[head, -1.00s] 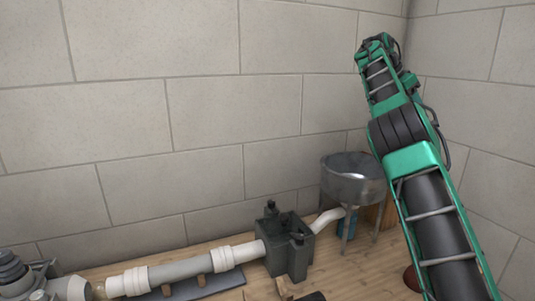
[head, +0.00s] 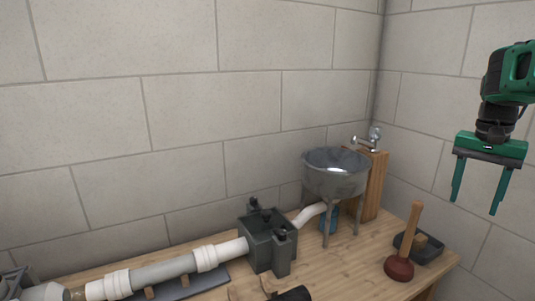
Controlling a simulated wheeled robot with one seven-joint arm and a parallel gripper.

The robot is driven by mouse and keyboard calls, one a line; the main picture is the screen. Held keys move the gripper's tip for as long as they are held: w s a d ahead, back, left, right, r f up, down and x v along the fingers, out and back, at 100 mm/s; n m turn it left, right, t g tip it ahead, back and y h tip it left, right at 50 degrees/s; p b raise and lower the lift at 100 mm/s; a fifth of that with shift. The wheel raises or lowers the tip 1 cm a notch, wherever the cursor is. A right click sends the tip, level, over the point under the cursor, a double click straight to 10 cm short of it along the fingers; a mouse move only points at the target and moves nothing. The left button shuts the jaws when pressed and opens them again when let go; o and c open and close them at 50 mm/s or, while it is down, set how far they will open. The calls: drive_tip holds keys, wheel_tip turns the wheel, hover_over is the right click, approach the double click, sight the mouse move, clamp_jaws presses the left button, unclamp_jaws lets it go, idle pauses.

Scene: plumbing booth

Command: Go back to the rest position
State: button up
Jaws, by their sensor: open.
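My gripper (head: 482,188) is in the upper right of the head view, in the air with its two green fingers pointing down. The fingers are apart, with nothing between them. It hangs above and to the right of the plunger (head: 399,266), well clear of the wooden bench.
The bench (head: 344,268) holds a metal sink (head: 335,174), a tap (head: 369,138) on a wooden post (head: 373,183), a dark grey box (head: 268,240), white pipes (head: 178,266) and a black tray (head: 425,248). Block walls close off the back and right.

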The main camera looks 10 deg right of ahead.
drive_tip(key=s+a+f+n, duration=0.2)
drive_tip(key=s+a+f, duration=0.4)
drive_tip(key=s, duration=0.3)
drive_tip(key=s+a+f+n+y, duration=0.1)
drive_tip(key=s+a+f+n, duration=0.1)
drive_tip(key=s+a+f, duration=0.5)
drive_tip(key=s, duration=0.2)
drive_tip(key=shift+s+a+n, duration=0.25)
drive_tip(key=shift+s+n, duration=0.1)
drive_tip(key=shift+n, duration=0.05)
